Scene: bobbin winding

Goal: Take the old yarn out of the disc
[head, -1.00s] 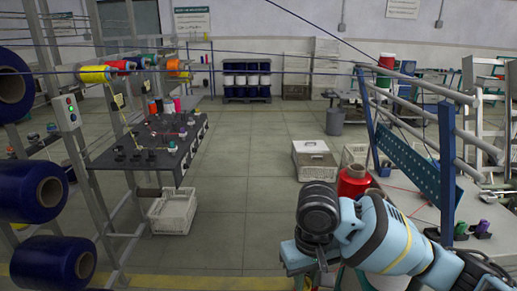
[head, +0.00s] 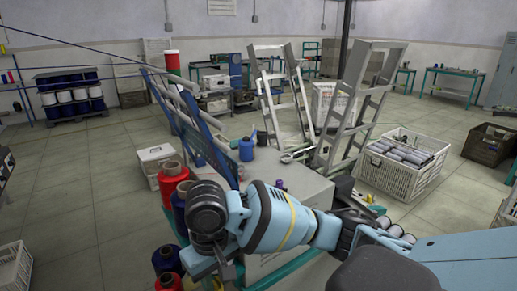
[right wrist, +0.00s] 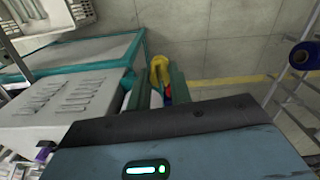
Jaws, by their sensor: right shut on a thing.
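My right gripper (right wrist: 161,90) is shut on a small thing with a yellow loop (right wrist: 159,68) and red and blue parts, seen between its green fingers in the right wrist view. I cannot tell exactly what that thing is. In the head view my right arm reaches in from the right, and the fingertips are hidden below the wrist. I cannot make out the disc or its old yarn in either view now. My left gripper is not in view.
Red cones (head: 173,181) and dark cones (head: 166,259) stand beside my right wrist. A grey machine cabinet (head: 275,187) is behind the forearm. A white crate of grey bobbins (head: 403,165) stands on the floor at right. The floor at left (head: 85,190) is mostly clear.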

